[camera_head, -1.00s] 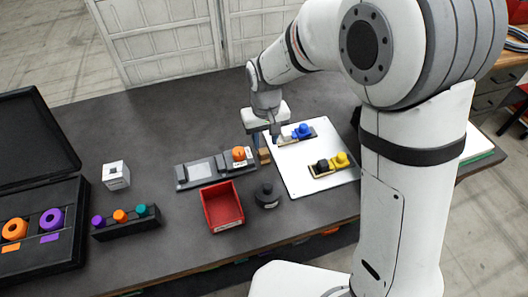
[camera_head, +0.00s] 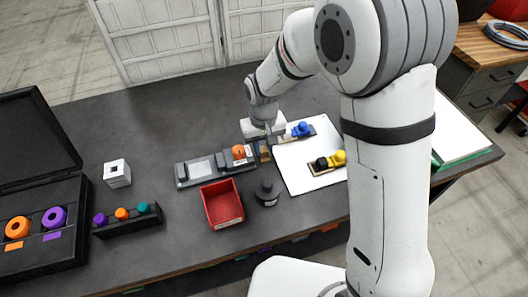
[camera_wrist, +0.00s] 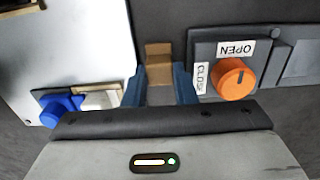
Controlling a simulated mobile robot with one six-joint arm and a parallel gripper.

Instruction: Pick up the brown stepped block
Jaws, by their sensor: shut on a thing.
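The brown stepped block (camera_wrist: 158,56) shows in the wrist view between the two blue-grey fingers of my gripper (camera_wrist: 165,85). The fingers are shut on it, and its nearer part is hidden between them. In the head view the block (camera_head: 264,152) is a small brown shape at the tabletop, just below my gripper (camera_head: 264,140). It sits between the grey fixture with the orange knob and the white plate. I cannot tell whether it touches the table.
Right beside the block are the grey fixture (camera_head: 200,169) with an orange knob (camera_head: 239,151) and the white plate (camera_head: 300,180) with blue and yellow knobbed pieces. A red bin (camera_head: 222,204) and a dark round weight (camera_head: 267,194) stand nearer. The table's back left is clear.

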